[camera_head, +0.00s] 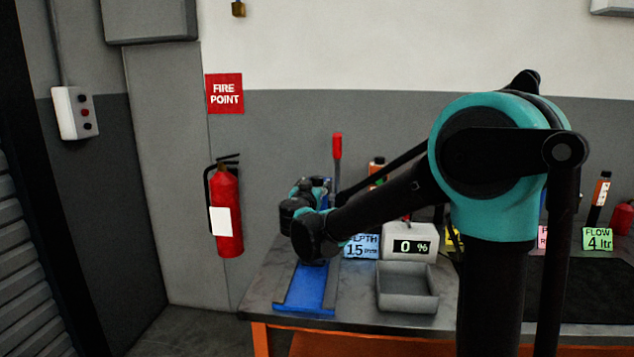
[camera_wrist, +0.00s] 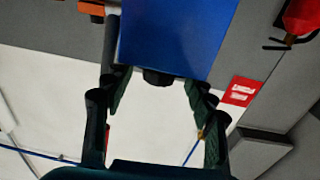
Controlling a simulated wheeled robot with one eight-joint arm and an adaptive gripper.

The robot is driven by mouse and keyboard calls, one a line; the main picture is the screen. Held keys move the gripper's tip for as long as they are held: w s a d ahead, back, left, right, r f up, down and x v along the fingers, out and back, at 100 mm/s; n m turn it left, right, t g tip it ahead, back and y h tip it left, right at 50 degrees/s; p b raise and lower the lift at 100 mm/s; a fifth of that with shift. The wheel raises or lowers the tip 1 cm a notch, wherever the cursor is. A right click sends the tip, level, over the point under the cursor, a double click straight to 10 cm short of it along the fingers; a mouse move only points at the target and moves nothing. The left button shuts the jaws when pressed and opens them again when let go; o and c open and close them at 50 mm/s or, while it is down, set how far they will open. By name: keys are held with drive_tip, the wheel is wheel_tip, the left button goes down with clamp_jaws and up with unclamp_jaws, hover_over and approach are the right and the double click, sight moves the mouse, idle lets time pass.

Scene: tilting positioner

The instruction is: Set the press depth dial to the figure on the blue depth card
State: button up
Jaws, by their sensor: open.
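The blue depth card (camera_head: 361,246) stands on the bench and reads "DEPTH 15", with a small unit partly hidden by my arm. The blue press (camera_head: 306,290) stands at the bench's left end, its upper part mostly covered by my arm. In the wrist view the press shows as a blue block (camera_wrist: 178,35). A dark round knob (camera_wrist: 157,77), possibly the depth dial, sticks out at its edge. My gripper (camera_wrist: 155,92) is open, with one finger on each side of the knob and no clear contact. No dial figure is legible.
A white readout (camera_head: 409,243) showing "0 %" stands right of the depth card, behind a grey tray (camera_head: 407,288). A red-handled lever (camera_head: 337,148) rises behind my arm. A green flow card (camera_head: 597,239) reads "4 ltr". A fire extinguisher (camera_head: 226,212) hangs left of the bench.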

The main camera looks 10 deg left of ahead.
sight(320, 182)
drive_tip(key=shift+w+d, duration=0.15)
drive_tip(key=shift+w, duration=1.65)
drive_tip(key=shift+c, duration=0.4)
drive_tip(key=c, duration=1.1)
drive_tip(key=shift+d+n+y, duration=0.1)
drive_tip(key=shift+n+y, duration=0.3)
drive_tip(key=shift+y, duration=0.2)
drive_tip(key=n+y, duration=0.2)
drive_tip(key=y, duration=0.1)
drive_tip(key=shift+n+g+y, duration=0.55)
drive_tip(key=shift+n+y, duration=0.45)
drive_tip(key=shift+y, duration=0.55)
drive_tip(key=shift+n+g+y, duration=0.55)
drive_tip(key=shift+n+y, duration=0.45)
drive_tip(key=shift+y, duration=0.55)
drive_tip(key=shift+n+g+y, duration=0.4)
drive_tip(key=shift+y, duration=0.1)
